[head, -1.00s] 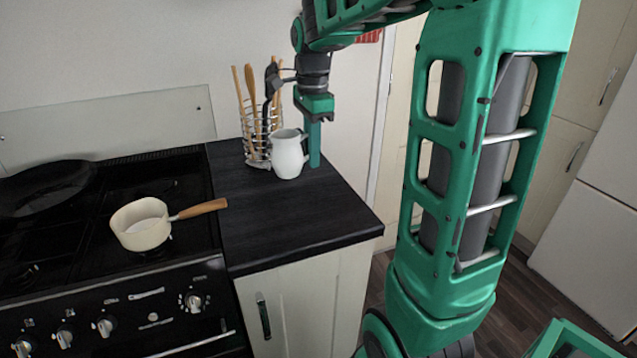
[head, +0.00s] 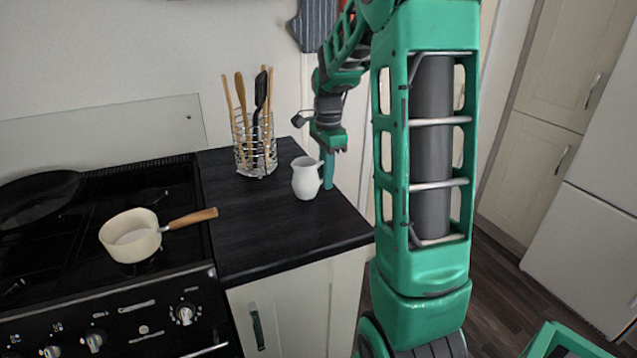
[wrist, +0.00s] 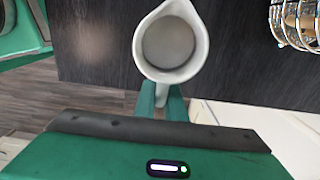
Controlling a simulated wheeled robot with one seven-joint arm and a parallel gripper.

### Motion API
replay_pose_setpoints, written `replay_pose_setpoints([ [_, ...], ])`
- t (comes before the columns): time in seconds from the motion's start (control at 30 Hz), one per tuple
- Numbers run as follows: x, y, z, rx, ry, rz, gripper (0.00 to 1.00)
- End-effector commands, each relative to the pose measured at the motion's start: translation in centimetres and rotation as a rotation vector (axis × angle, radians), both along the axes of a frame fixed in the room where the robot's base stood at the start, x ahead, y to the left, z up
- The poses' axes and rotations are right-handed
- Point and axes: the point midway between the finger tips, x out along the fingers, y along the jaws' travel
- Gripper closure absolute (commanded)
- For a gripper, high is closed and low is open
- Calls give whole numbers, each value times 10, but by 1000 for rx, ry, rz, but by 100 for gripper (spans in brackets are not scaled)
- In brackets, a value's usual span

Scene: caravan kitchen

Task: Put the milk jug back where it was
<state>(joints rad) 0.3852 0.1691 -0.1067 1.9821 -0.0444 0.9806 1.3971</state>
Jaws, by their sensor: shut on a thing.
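The white milk jug (head: 306,181) is upright at the right part of the dark worktop (head: 255,225), to the right of the utensil rack and apart from it. Whether its base touches the worktop or hangs just above it I cannot tell. My gripper (head: 328,170) points down on the jug's right side, shut on the jug at its handle side. In the wrist view, I look down into the jug's open mouth (wrist: 171,45), and my green fingers (wrist: 162,102) close at the handle, which they mostly hide.
A wire utensil rack (head: 243,158) with several wooden and black tools stands behind left of the jug. A cream saucepan (head: 128,240) with a wooden handle sits on the black hob, with a dark pan (head: 45,190) farther left. The worktop's front middle is clear.

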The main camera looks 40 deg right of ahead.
Motion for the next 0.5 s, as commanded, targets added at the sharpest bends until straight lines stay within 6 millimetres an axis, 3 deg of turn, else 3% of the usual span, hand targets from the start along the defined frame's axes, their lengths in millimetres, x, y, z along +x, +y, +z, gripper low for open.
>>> replay_pose_setpoints([
  [0.1,0,0,-9,0,-1,0,100],
  [0.43,0,0,-11,0,-1,0,100],
  [0.47,0,0,-11,0,0,0,83],
  [0.5,0,0,-11,0,0,0,73],
])
